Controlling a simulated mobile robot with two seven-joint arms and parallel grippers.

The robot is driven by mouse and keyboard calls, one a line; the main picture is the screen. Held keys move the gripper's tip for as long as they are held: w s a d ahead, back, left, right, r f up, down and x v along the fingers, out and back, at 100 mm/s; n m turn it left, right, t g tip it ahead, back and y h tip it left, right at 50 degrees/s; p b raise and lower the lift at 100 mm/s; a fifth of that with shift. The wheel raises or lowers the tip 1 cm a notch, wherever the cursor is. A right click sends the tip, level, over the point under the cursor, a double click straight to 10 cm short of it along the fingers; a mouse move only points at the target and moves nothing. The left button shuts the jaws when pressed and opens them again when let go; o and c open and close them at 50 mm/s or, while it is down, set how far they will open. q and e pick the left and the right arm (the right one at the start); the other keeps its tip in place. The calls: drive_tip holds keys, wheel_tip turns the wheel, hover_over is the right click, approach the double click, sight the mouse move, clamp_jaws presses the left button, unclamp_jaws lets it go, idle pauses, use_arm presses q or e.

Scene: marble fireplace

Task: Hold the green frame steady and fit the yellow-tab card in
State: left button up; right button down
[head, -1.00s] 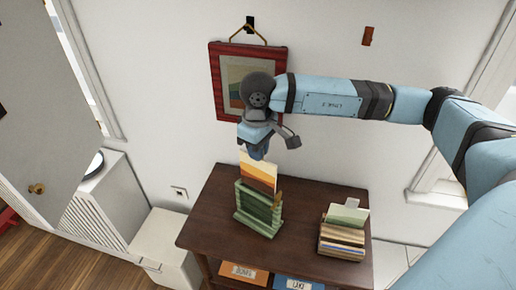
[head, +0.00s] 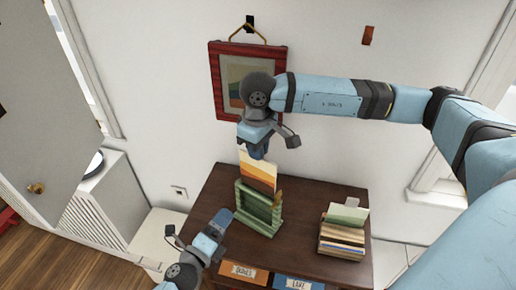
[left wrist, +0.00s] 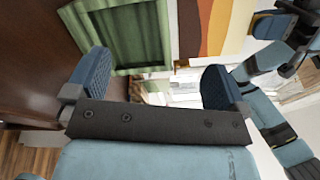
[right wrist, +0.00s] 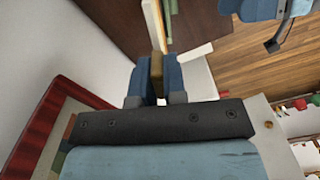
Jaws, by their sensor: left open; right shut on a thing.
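The green frame (head: 258,212) stands on the dark brown cabinet. A striped orange, yellow and white card (head: 260,175) is upright at its top; I cannot tell how deep its lower edge sits. My right gripper (head: 257,152) is shut on the card's upper end from above; the right wrist view shows the card (right wrist: 153,20) almost edge-on, and its tab is mostly hidden by the fingers. My left gripper (head: 222,222) is open at the frame's left front. In the left wrist view the green frame (left wrist: 125,40) lies beyond the open fingers, with the card (left wrist: 212,28) beside it.
A wooden holder with several cards (head: 342,240) stands at the cabinet's right. The cabinet top (head: 300,205) is clear between it and the frame. A red-framed picture (head: 215,85) hangs on the wall behind my right arm. Orange (head: 243,272) and blue (head: 299,283) labelled bins sit below.

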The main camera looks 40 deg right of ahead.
sight(254, 215)
use_arm(q)
drive_tip(key=d+f+m+g+y, duration=0.1)
drive_tip(key=m+g, duration=0.1)
drive_tip(key=m, duration=0.4)
drive_tip(key=w+d+f+m+g+y, duration=0.1)
drive_tip(key=d+f+m+g, duration=0.1)
drive_tip(key=m, duration=0.4)
drive_tip(key=w+d+f+m+g+y, duration=0.1)
drive_tip(key=m+g, duration=0.2)
drive_tip(key=m, duration=0.3)
drive_tip(key=shift+w+d+f+g, duration=0.1)
drive_tip(key=shift+d+f+g, duration=0.05)
drive_tip(key=shift+d+g, duration=0.15)
drive_tip(key=shift+w+a+f+m+y, duration=0.1)
drive_tip(key=shift+w+f+m+y, duration=0.35)
drive_tip(key=shift+m, duration=0.35)
drive_tip(key=shift+s+x, duration=0.2)
drive_tip(key=shift+x, duration=4.65)
